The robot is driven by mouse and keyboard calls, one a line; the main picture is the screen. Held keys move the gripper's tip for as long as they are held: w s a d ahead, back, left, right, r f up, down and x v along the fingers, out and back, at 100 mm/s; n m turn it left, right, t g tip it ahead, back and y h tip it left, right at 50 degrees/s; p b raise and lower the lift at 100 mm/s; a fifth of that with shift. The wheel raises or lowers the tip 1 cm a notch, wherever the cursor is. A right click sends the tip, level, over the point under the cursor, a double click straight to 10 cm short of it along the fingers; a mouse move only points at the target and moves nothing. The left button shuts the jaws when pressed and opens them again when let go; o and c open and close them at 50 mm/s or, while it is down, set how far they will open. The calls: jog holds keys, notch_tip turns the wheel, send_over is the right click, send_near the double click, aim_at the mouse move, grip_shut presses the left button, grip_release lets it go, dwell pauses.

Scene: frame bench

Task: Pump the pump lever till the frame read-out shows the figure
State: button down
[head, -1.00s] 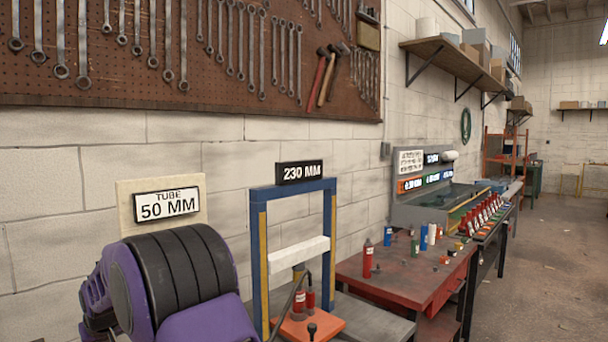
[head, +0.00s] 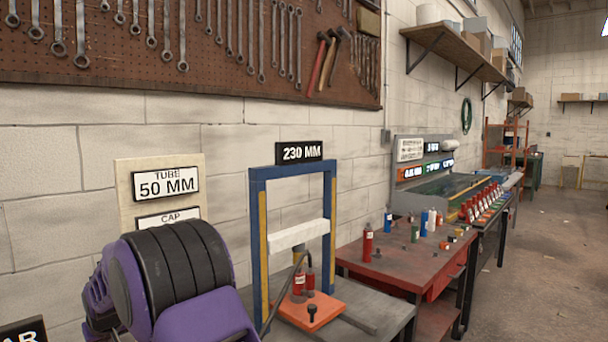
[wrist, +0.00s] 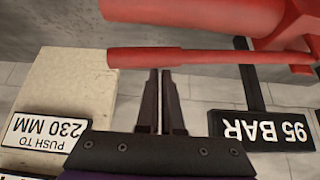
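The frame read-out (head: 300,152) on top of the blue press frame (head: 258,235) shows 230 MM. A white crossbar (head: 299,236) spans the frame above an orange plate (head: 309,312) with small red cylinders. In the wrist view a card (wrist: 50,133) says PUSH TO 230 MM. The red pump lever (wrist: 200,58) runs across the wrist view, joined to a larger red body at upper right. My gripper (wrist: 163,72) looks shut and empty, fingers side by side, with its tips at the lever's near edge. I cannot tell whether they touch it.
A gauge sign (wrist: 270,128) reads 95 BAR beside the lever. A board (head: 130,210) carries TUBE 50 MM and CAP plates. A red table (head: 385,265) with several bottles stands to the right. The floor at far right is clear.

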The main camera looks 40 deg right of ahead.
notch_tip(320, 180, down, 3)
jog(key=shift+s+a+f+b, duration=0.1)
jog(key=shift+s+b, duration=0.05)
jog(key=shift+b, duration=0.2)
notch_tip(320, 180, up, 9)
jog(key=p, duration=0.5)
dwell(0.6)
notch_tip(320, 180, down, 6)
jog(key=b, duration=0.4)
jog(key=shift+f, duration=0.1)
notch_tip(320, 180, down, 3)
jog(key=shift+r+b, duration=0.15)
jog(key=shift+b, duration=0.45)
notch_tip(320, 180, up, 9)
jog(key=p, duration=0.5)
jog(key=shift+p, duration=0.3)
